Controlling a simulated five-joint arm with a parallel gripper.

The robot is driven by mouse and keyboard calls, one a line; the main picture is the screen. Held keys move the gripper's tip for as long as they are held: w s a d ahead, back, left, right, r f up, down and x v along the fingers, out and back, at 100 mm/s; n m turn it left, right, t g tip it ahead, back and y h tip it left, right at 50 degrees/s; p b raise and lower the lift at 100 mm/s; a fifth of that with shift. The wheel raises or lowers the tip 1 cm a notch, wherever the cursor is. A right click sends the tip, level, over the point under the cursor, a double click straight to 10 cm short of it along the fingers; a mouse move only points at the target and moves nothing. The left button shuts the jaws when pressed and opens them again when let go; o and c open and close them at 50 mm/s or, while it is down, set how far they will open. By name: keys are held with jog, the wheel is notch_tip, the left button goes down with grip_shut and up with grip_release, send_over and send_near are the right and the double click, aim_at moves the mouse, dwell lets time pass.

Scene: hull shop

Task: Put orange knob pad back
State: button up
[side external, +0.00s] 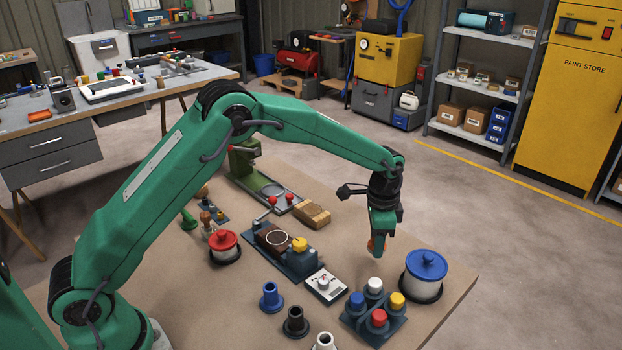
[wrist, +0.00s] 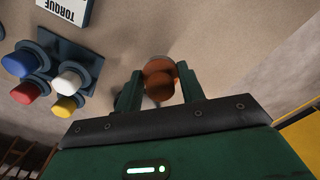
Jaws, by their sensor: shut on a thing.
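My gripper (side external: 376,243) is above the bench at the right of the middle, pointing down. It is shut on an orange knob pad (wrist: 159,80), seen between the two fingers in the wrist view. In the side external view only a small orange part (side external: 371,245) shows at the fingertips. A dark four-post holder (side external: 368,328) stands below my gripper and nearer the camera, bearing a blue knob (side external: 357,299), a white knob (side external: 374,284), a yellow knob (side external: 397,299) and a red knob (side external: 379,317). The pad is apart from this holder.
A blue-lidded pot (side external: 426,265) stands to the right. A torque-marked white block (side external: 325,286) and a dark fixture (side external: 302,262) with a yellow knob lie left. A wooden brush-like block (side external: 312,214) lies behind. Blue, black and white flanged cups (side external: 295,322) stand in front.

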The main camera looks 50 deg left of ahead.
aim_at(373, 262)
jog(key=shift+w+a+f, duration=0.15)
jog(key=shift+w, duration=0.05)
jog(key=shift+f, duration=2)
jog(key=shift+f, duration=0.15)
jog(key=o, duration=1)
jog(key=shift+o, duration=0.2)
notch_tip(373, 262, up, 12)
jog(key=shift+s+r, duration=0.1)
jog(key=shift+r, duration=0.05)
jog(key=shift+a+r, duration=0.1)
